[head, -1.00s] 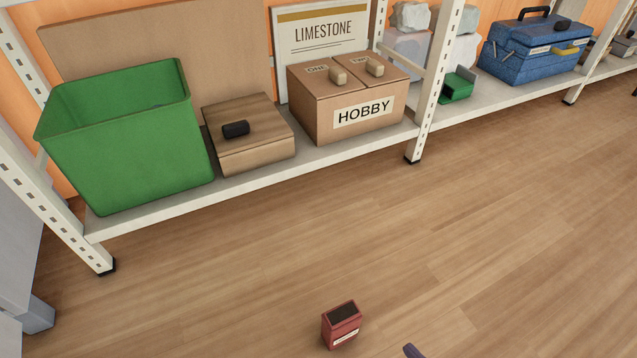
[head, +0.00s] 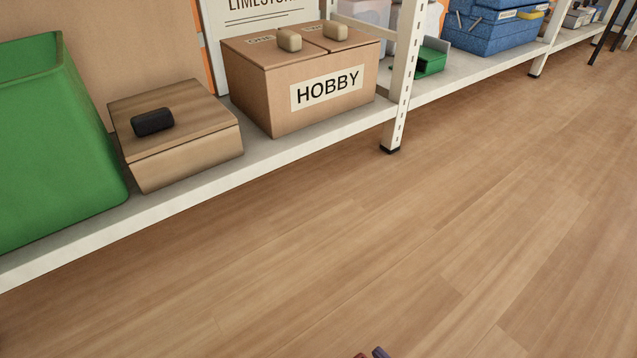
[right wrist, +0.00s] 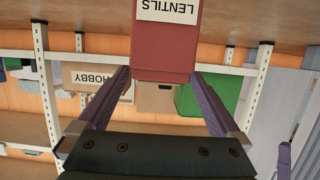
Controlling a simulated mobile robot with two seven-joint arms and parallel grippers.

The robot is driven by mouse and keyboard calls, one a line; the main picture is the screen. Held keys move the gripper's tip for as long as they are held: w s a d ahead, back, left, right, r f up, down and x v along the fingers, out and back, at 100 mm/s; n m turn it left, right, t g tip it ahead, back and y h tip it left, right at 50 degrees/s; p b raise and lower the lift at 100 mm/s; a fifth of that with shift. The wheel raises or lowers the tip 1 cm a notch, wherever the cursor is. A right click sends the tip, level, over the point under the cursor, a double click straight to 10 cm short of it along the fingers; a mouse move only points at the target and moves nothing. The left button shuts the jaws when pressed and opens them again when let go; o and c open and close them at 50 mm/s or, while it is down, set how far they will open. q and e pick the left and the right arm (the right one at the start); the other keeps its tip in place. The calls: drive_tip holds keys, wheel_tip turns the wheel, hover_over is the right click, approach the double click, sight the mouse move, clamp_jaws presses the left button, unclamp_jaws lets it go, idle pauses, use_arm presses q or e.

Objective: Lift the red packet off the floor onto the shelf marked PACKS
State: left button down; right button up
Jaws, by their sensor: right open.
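The red packet (right wrist: 165,55), with a pale label reading LENTILS, fills the top middle of the right wrist view, where the scene appears upside down. My right gripper (right wrist: 160,74) is open, with its two purple fingers on either side of the packet's near end. I cannot tell whether they touch it. In the head view only a sliver of the packet (head: 361,355) shows at the bottom edge, beside a purple fingertip (head: 380,352). My left gripper is not in view. No shelf marked PACKS is readable.
A low white shelf (head: 190,192) holds a green bin (head: 60,150), a wooden box (head: 190,160) with a black handle, and a HOBBY box (head: 325,92). A shelf post (head: 402,75) stands right of it. A blue toolbox (head: 490,35) sits further right. The floor (head: 430,230) is clear.

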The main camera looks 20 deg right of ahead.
drive_tip(key=b+x, duration=0.1)
drive_tip(key=x, duration=0.1)
drive_tip(key=b+x, duration=0.1)
drive_tip(key=x, duration=0.2)
drive_tip(key=shift+a+f, duration=0.1)
drive_tip(key=shift+f, duration=0.15)
drive_tip(key=shift+s, duration=0.1)
drive_tip(key=c, duration=0.3)
clamp_jaws()
